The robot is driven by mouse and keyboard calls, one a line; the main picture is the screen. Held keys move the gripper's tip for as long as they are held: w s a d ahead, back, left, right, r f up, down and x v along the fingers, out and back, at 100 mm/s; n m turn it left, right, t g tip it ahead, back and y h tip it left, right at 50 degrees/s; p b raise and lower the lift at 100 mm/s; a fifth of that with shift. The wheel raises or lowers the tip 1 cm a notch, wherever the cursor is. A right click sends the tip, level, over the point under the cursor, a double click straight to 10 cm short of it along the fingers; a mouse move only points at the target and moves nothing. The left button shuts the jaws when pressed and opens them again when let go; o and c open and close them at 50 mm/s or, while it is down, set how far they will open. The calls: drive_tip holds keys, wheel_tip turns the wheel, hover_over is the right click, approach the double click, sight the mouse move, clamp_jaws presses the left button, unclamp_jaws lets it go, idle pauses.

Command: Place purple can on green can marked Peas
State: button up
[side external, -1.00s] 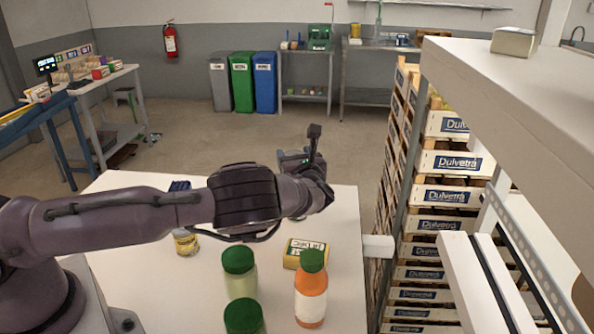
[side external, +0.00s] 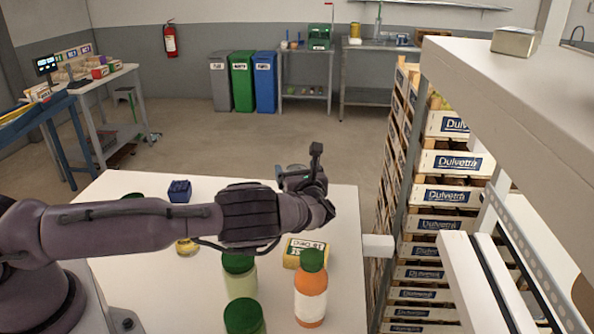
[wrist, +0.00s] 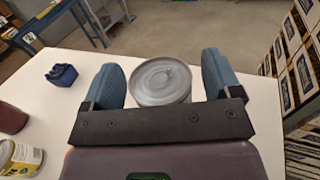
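In the wrist view, a can with a bare silver lid (wrist: 160,82) stands between the two blue-grey fingers of my gripper (wrist: 164,82). A gap shows at the right finger, and the fingers look open around the can. Its side and label are hidden, so I cannot tell its colour. A dark red or maroon object (wrist: 12,118) is cut off at the left edge. A can with a yellow label (wrist: 18,158) stands below it; it also shows under my arm in the side view (side external: 187,247). In the side view, my gripper (side external: 295,178) is mostly hidden behind my wrist. No Peas label is readable.
A small blue container (wrist: 62,74) stands left of my gripper. Green-lidded jars (side external: 240,280), an orange bottle (side external: 311,292) and a yellow box (side external: 303,251) stand nearer the side camera. Stacked crates (side external: 440,160) and a white shelf (side external: 520,90) rise at the right.

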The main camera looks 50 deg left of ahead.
drive_tip(key=shift+r, duration=0.15)
drive_tip(key=v, duration=0.5)
wheel_tip(320, 180, up, 7)
drive_tip(key=s+a+r+n+g+h, duration=0.2)
drive_tip(key=s+n+g+h, duration=0.1)
drive_tip(key=s+n, duration=0.3)
drive_tip(key=s+a+r+n+g+h, duration=0.2)
drive_tip(key=s+r+n+g+h, duration=0.15)
drive_tip(key=s+n, duration=0.2)
drive_tip(key=s+d+r+n+t+h, duration=0.1)
drive_tip(key=s+d+r+n+h, duration=0.2)
drive_tip(key=s, duration=0.4)
drive_tip(key=s+d+r+n+t+h, duration=0.2)
drive_tip(key=s+d+r+n+h, duration=0.1)
drive_tip(key=s, duration=0.5)
drive_tip(key=s+d+r+n+t+h, duration=0.2)
drive_tip(key=s+d+r+n+h, duration=0.2)
drive_tip(key=s+d+n, duration=0.1)
drive_tip(key=shift+s+d+r, duration=0.4)
drive_tip(key=shift+s+d, duration=0.25)
drive_tip(key=shift+s, duration=0.55)
